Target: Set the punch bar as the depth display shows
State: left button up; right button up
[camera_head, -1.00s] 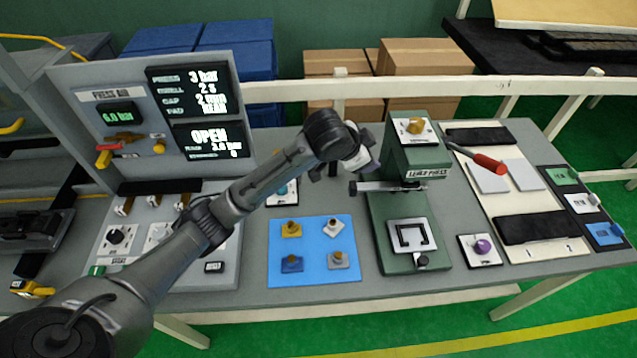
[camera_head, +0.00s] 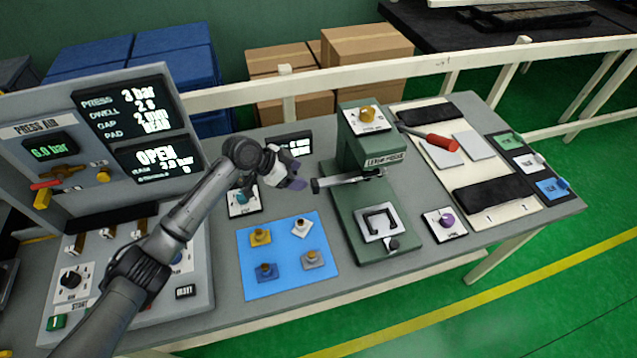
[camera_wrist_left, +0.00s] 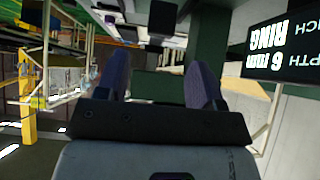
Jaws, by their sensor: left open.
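The green lever press (camera_head: 365,150) stands mid-bench. A metal bar with a dark left end (camera_head: 345,180), apparently the punch bar, sticks out from its left side. My left gripper (camera_head: 296,182) is open and empty, just left of the bar's end, with a small apparent gap. In the left wrist view, its two purple-grey fingers (camera_wrist_left: 160,80) are apart with nothing clearly between them. The depth display (camera_head: 290,146) is partly covered by my gripper in the head view. In the left wrist view the display (camera_wrist_left: 284,45) appears upside down, reading 6 mm and RING. My right gripper is not in view.
A blue mat (camera_head: 285,280) with several small knobbed pieces lies in front of my left arm. The press-air panel (camera_head: 85,150) stands at left.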

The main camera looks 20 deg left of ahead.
aim_at(315, 182)
pick_arm(q)
jog(key=x, duration=0.9)
jog(key=shift+w, duration=0.1)
jog(key=shift+c, duration=0.3)
grip_shut()
